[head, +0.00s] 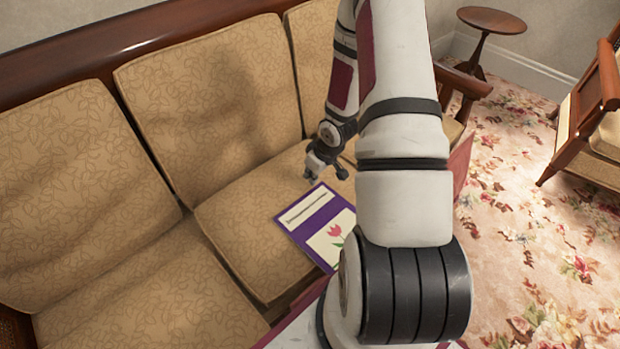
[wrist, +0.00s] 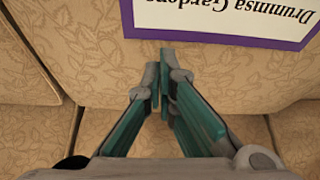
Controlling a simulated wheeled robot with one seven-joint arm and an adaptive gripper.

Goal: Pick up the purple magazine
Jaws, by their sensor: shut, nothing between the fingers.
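The purple magazine (head: 318,222) lies on the tan sofa's seat cushion in the head view. Its cover has a white title strip and a pink tulip picture, and my arm hides its right part. In the wrist view the magazine (wrist: 296,45) shows at the top, with a purple border and upside-down lettering. My gripper (wrist: 162,82) is shut and empty, its fingertips just short of the magazine's near border in that view. In the head view my gripper (head: 325,178) is above the cushion, beyond the magazine's upper edge. I cannot tell how high it is.
The sofa (head: 150,250) has patterned cushions and a wooden back rail (head: 110,48). A small round side table (head: 491,20) and a wooden armchair (head: 597,120) stand at the right on the floral carpet (head: 520,220). The left seat cushions are bare.

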